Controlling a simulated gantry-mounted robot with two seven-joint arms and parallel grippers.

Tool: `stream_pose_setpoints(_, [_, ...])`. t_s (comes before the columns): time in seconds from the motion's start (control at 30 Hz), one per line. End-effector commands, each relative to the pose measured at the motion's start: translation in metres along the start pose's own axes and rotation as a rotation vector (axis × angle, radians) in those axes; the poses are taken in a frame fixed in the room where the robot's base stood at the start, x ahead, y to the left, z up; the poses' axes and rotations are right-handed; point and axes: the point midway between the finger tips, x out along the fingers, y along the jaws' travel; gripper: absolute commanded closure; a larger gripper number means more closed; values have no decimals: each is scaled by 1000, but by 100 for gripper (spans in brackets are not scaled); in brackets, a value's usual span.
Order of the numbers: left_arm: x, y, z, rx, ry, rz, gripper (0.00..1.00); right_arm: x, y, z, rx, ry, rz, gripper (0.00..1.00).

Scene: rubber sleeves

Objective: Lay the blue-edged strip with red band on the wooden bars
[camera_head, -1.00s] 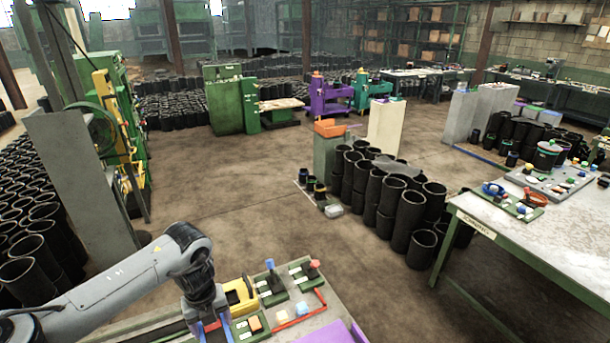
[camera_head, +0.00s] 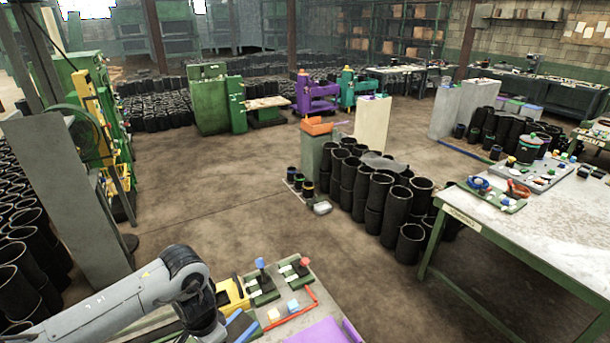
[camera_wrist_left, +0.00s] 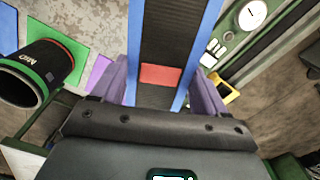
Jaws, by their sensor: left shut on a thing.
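The blue-edged strip (camera_wrist_left: 166,35) runs up the middle of the left wrist view, dark between two blue edges. Its red band (camera_wrist_left: 160,76) lies across it, between the fingers. My left gripper (camera_wrist_left: 163,82) has its purple fingers on both sides of the strip and is shut on it. In the head view my left arm comes in from the lower left, with its wrist at the bottom edge; the fingertips are hard to make out there. I cannot pick out the wooden bars in either view. My right gripper is not in view.
A bench at the bottom of the head view carries a yellow part (camera_head: 234,294), a red bar (camera_head: 292,317) and a purple sheet (camera_head: 325,332). A black tube (camera_wrist_left: 38,72) shows at left in the wrist view. Black sleeves (camera_head: 372,195) stand beyond; open floor lies between.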

Motion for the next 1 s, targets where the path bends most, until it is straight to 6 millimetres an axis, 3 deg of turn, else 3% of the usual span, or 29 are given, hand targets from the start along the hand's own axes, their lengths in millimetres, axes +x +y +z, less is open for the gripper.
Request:
stream_pose_setpoints(0.37, [0,11,3,-631,1,0,63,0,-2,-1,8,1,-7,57])
stream_pose_setpoints(0.43, [-21,15,9,-639,-1,0,63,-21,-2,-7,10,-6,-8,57])
stream_pose_setpoints(0.7, [-64,36,38,-635,-5,-3,63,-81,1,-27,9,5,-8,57])
stream_pose_setpoints(1.0, [-100,56,65,-636,-3,-1,63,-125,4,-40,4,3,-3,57])
